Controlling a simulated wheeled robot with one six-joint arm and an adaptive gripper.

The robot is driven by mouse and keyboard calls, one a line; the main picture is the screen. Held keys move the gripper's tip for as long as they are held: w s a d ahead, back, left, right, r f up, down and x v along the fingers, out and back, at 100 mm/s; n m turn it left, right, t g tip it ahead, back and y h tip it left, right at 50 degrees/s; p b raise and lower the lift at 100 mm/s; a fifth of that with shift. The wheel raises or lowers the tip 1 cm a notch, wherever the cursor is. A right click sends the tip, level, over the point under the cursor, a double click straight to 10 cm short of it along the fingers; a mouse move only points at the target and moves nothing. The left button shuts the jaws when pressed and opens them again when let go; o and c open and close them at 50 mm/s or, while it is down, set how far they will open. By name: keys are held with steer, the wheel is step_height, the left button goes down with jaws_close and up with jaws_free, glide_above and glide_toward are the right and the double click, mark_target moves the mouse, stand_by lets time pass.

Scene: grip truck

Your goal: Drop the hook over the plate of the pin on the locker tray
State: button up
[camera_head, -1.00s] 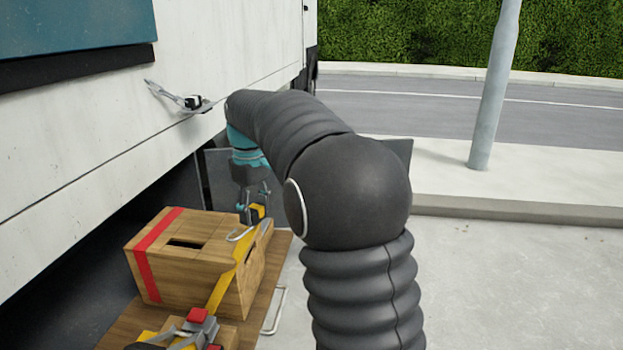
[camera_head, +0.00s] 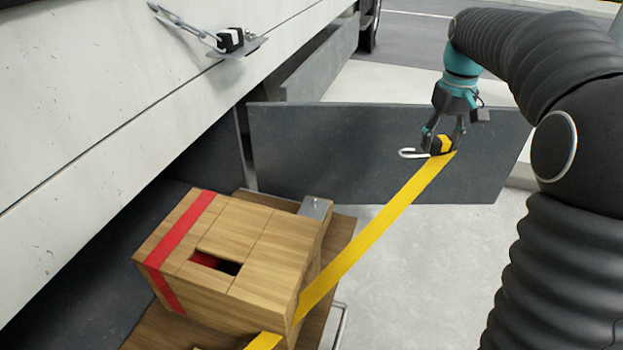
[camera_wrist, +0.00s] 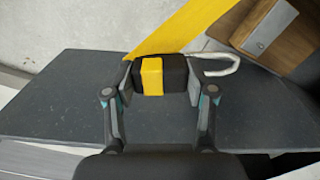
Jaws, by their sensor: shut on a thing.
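The hook (camera_head: 408,153) is bent silver metal on a black-and-yellow block (camera_head: 440,145). My gripper (camera_head: 441,142) is shut on that block, in front of the grey panel and right of the wooden crate. In the wrist view the block (camera_wrist: 153,75) is between the fingers and the hook (camera_wrist: 222,66) points right. A yellow strap (camera_head: 385,220) runs from the block down past the crate. A small grey metal plate (camera_head: 316,207) with a small raised spot is at the crate's far right corner, apart from the hook; it also shows in the wrist view (camera_wrist: 271,26).
The wooden crate (camera_head: 270,235) with a red band and a slot stands on the wooden tray (camera_head: 343,240). The open grey panel (camera_head: 340,150) stands behind. A second fitting (camera_head: 230,41) hangs on the white truck side.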

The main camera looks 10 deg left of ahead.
steer(key=s+a+f+m+b, duration=0.1)
steer(key=s+a+f+m, duration=0.2)
steer(key=a+m, duration=0.55)
steer(key=s+a+f+m+b, duration=0.2)
steer(key=s+a+f+m, duration=0.15)
steer(key=a+m, duration=0.5)
steer(key=s+a+f+m+b, duration=0.1)
steer(key=s+a+f+m, duration=0.25)
steer(key=a+m, duration=0.45)
steer(key=shift+n, duration=0.9)
steer(key=shift+w+a+f+b, duration=0.15)
steer(key=shift+a+f+b, duration=0.2)
steer(key=shift+f+b, duration=0.9)
steer(key=shift+w+a+f+b, duration=0.2)
steer(key=shift+a+f+b, duration=0.15)
steer(key=shift+f+b, duration=0.8)
steer(key=shift+w+a+f+b, duration=0.15)
steer(key=shift+a+f+b, duration=0.2)
steer(key=shift+f+b, duration=0.9)
steer(key=shift+f, duration=1.1)
steer(key=shift+f+b, duration=0.3)
steer(key=shift+b, duration=0.05)
steer(key=o, duration=1.3)
steer(key=shift+r, duration=0.1)
